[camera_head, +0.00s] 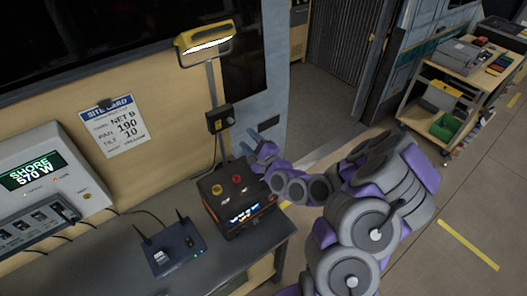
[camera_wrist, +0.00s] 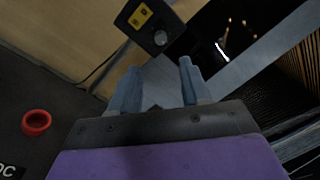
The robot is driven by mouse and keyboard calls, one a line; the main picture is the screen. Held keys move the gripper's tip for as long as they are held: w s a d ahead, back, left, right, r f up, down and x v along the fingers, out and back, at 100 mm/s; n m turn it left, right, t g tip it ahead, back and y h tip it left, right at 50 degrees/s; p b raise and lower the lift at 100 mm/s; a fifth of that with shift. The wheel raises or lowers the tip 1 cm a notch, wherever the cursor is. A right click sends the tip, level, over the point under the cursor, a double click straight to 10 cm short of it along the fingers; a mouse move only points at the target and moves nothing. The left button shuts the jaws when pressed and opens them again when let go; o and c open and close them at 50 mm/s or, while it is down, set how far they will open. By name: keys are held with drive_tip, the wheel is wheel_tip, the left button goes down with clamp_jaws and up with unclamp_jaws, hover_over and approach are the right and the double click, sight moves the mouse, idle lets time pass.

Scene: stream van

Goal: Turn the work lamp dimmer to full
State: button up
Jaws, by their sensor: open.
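The yellow work lamp (camera_head: 205,40) is lit on a grey pole above the bench. A small black dimmer box (camera_head: 220,118) is fixed to the pole below it. My gripper (camera_head: 249,143) is to the right of and a little below the box. In the wrist view my gripper's (camera_wrist: 159,67) blue fingers are apart and empty, and the knob lies beyond their tips, not between them. The knob's setting is not readable.
A black unit (camera_head: 238,222) with a red and a yellow button stands on the bench (camera_head: 110,275) below my gripper. A router (camera_head: 168,250) with antennas and a panel reading "SHORE 570 W" (camera_head: 40,175) are to the left. A loaded cart (camera_head: 405,112) stands far right.

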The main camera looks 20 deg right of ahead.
drive_tip(key=p+v, duration=0.8)
drive_tip(key=p, duration=0.2)
idle(0.7)
